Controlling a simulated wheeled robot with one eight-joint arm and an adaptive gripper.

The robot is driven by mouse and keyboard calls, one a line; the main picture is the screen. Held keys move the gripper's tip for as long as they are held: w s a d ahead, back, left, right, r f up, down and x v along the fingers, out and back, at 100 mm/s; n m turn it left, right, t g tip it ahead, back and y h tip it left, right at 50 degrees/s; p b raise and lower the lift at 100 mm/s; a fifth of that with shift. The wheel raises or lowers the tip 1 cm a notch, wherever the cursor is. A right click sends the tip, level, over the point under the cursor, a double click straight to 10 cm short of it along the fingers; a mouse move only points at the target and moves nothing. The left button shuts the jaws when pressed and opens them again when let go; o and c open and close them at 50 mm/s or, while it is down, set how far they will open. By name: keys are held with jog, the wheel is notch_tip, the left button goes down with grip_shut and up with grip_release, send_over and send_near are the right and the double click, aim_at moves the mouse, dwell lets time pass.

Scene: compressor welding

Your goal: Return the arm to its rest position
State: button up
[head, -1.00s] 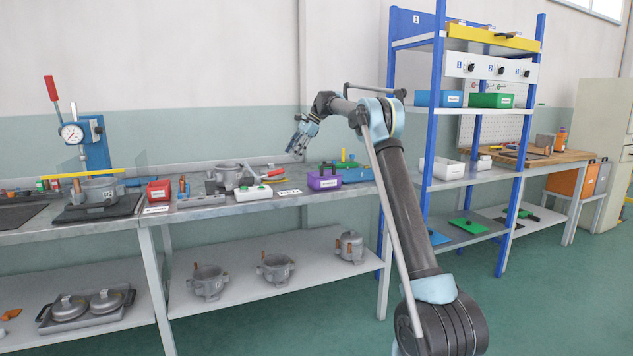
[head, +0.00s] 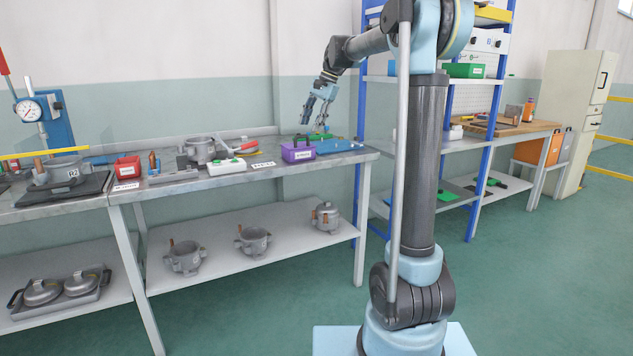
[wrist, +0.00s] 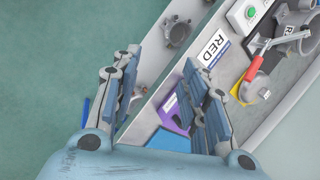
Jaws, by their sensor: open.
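My arm stands upright in the head view, its upper part bent over to the left. My gripper (head: 318,112) hangs fingers down above the right end of the steel workbench (head: 215,181), apart from the things on it. In the wrist view the two fingers of my gripper (wrist: 160,112) are spread wide with nothing between them. Below them show the bench edge, the floor and part of a purple box (wrist: 170,115), which is the purple bin (head: 298,152) in the head view.
The bench carries a red bin (head: 127,167), a white button box (head: 227,168) and a grey housing (head: 201,150). Several pots stand on its lower shelf (head: 217,268). A blue-framed rack (head: 484,188) stands behind my arm. Green floor is open at the right.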

jog(key=s+d+f+n+h, duration=0.1)
jog(key=s+d+f, duration=0.3)
jog(key=s, duration=0.4)
jog(key=s+d+f+n+t, duration=0.1)
jog(key=s+d+f+n, duration=0.15)
jog(key=s+d, duration=0.4)
jog(key=s+d+f+h, duration=0.1)
jog(key=s+d+f, duration=0.25)
jog(key=s, duration=0.65)
jog(key=s+d+f+n+h, duration=0.1)
jog(key=s+d+f+n, duration=0.1)
jog(key=s+f, duration=0.6)
jog(key=s+d+f+n+h, duration=0.1)
jog(key=s+d+f, duration=0.3)
jog(key=s+f, duration=0.5)
notch_tip(320, 180, down, 3)
jog(key=shift+s+d+r+n+t, duration=0.15)
jog(key=shift+d+r+n+t, duration=0.05)
jog(key=shift+d+n+t, duration=0.15)
jog(key=shift+w+f, duration=0.2)
jog(key=shift+w, duration=0.25)
